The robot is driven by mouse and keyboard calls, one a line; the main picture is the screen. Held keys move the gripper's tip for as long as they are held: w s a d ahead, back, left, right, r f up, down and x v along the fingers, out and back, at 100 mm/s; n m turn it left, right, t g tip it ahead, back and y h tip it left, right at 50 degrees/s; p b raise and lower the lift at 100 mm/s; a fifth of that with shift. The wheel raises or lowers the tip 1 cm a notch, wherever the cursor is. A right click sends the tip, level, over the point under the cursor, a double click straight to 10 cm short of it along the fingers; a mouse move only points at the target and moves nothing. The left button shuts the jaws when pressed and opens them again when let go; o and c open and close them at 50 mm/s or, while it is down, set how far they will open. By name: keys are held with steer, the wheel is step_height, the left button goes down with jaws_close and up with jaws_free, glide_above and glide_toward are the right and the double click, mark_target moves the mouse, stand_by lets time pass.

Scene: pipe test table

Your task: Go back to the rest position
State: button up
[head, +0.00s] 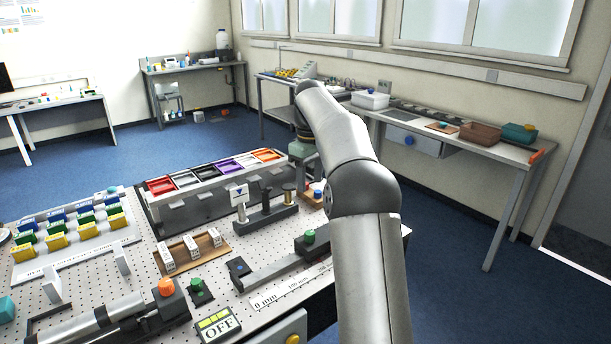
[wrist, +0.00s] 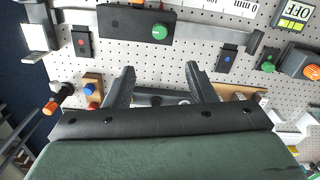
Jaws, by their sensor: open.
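My gripper (wrist: 160,68) is open in the wrist view, with its two dark fingers apart and nothing seen between them. The fingers point over the perforated white test board (wrist: 75,65), with a dark bar fixture behind them. In the head view, my arm crosses the picture and bends down at the board's far right corner. The green-grey gripper body shows only in part behind the arm, beside the stand with posts (head: 265,213). Its fingertips are hidden in that view.
A bin row (head: 215,180) with coloured rims stands at the board's back. The slide rail with a green knob (head: 309,236), an OFF display (head: 218,324) and a cylinder (head: 80,326) are nearer. A side bench (head: 480,150) runs along the wall; blue floor between is clear.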

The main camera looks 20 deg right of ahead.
steer(key=s+a+m, duration=0.1)
steer(key=s+a, duration=0.6)
steer(key=a, duration=0.1)
steer(key=s+a+f+m, duration=0.1)
steer(key=s+a+f, duration=0.2)
steer(key=s, duration=0.7)
steer(key=s+a+f+m, duration=0.1)
steer(key=s+a+f, duration=0.2)
steer(key=s, duration=0.7)
steer(key=s+a+f+m, duration=0.2)
steer(key=s+a+f, duration=0.2)
steer(key=s, duration=0.6)
step_height(320, 180, down, 3)
steer(key=shift+r+t, duration=0.1)
steer(key=shift+t, duration=0.3)
